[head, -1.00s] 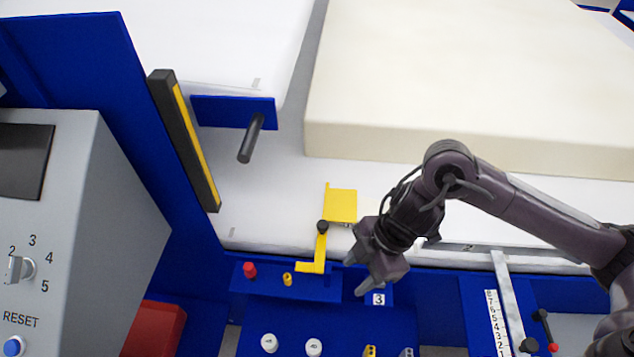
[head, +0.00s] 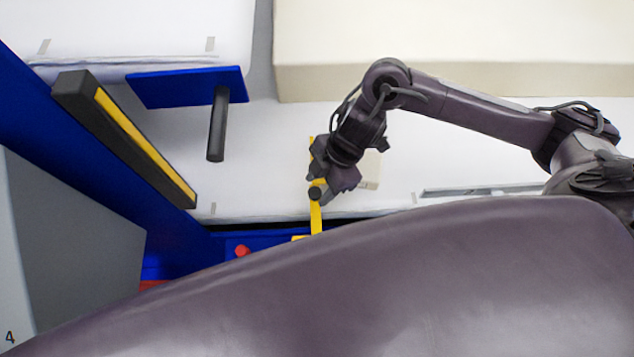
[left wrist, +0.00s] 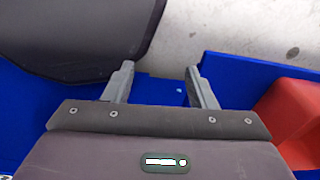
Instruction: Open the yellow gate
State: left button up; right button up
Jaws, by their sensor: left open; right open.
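The yellow gate is a yellow bar (head: 316,217) with a black knob (head: 316,193) on it. Its plate is mostly hidden behind my right gripper, and its lower end is partly cut off by my own arm. My right gripper (head: 321,190) is open right at the black knob, its fingers pointing down. I cannot tell whether the knob is between the fingers or touching them. My left gripper (left wrist: 158,78) is open and empty in the left wrist view, above blue panelling and a grey floor, with no gate part in sight there.
A large part of my own arm covers the lower head view. A black handle (head: 217,125) on a blue bracket and a black-yellow bar (head: 125,137) stand left of the gate. A cream foam block (head: 450,60) lies behind. A red knob (head: 242,250) sits near the gate's lower end.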

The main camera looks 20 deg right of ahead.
jog(key=shift+x, duration=0.8)
jog(key=shift+w, duration=0.1)
grip_shut()
